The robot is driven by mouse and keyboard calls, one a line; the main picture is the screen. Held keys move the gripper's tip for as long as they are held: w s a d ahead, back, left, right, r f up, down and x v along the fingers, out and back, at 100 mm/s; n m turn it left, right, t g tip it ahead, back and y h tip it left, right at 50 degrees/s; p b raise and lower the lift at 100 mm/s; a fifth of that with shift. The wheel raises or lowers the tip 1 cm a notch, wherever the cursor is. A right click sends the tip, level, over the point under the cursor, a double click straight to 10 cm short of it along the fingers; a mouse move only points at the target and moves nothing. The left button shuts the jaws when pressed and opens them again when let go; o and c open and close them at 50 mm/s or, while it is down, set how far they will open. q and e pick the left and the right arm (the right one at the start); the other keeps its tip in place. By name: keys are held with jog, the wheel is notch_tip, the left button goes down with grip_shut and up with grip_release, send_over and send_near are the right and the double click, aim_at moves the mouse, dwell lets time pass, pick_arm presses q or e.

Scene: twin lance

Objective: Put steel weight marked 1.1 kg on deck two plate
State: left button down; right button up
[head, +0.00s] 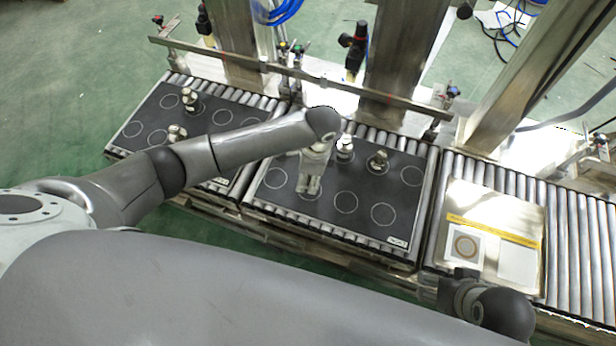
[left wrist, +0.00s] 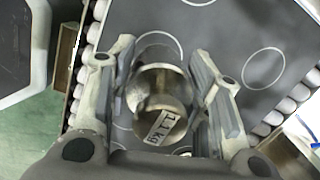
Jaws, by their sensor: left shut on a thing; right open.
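My left gripper (head: 311,186) reaches down over the middle dark plate (head: 300,208), which has white rings and a small label whose text I cannot read clearly. In the left wrist view the left gripper (left wrist: 172,100) is shut on a shiny steel weight (left wrist: 158,92) with a white label reading 1.1 kg. A white ring shows just behind the weight; I cannot tell whether the weight touches the plate. In the head view the gripper hides this weight. My right gripper (head: 460,287) is at the lower right, near the panel's front edge; its fingers are hard to make out.
Two other weights (head: 345,148) (head: 378,161) stand at the back of the middle plate. The left dark plate (head: 150,112) holds two weights (head: 190,98) (head: 176,133). A pale panel with a yellow strip (head: 495,215) lies on the right rollers. A metal rail (head: 300,72) runs behind.

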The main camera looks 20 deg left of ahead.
aim_at(308, 182)
pick_arm(q)
notch_tip(308, 182, down, 2)
jog(key=shift+f+b, duration=0.25)
jog(key=shift+b, duration=0.1)
jog(key=shift+f, duration=0.2)
jog(key=c, duration=0.7)
grip_release()
jog(key=shift+s+f, duration=0.1)
jog(key=shift+c, duration=0.2)
